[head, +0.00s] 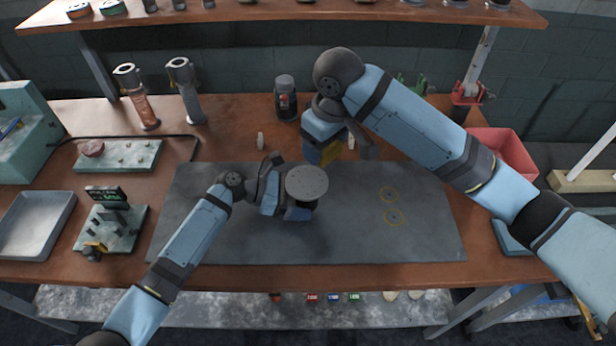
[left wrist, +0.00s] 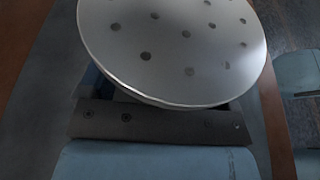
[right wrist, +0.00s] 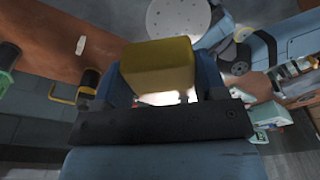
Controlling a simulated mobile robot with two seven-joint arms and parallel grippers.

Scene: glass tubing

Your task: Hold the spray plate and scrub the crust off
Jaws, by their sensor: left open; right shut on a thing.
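The spray plate (head: 307,182) is a pale grey disc with several dark spots on its face. It is at my left gripper (head: 290,208), over the grey mat, and fills much of the left wrist view (left wrist: 170,50). My left gripper is open; the plate hides its fingertips, so their contact with it cannot be made out. I cannot tell whether the spots are holes or crust. My right gripper (head: 324,154) is shut on a yellow scrubbing block (right wrist: 158,65). The block is behind and slightly right of the plate in the head view, apart from it.
The grey mat (head: 430,230) is bare on its right side except for two yellow rings (head: 391,205). A dark canister (head: 286,98) and a small pale peg (head: 260,141) stand behind it. A red bin (head: 505,153) is at right; a metal tray (head: 35,225) is at left.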

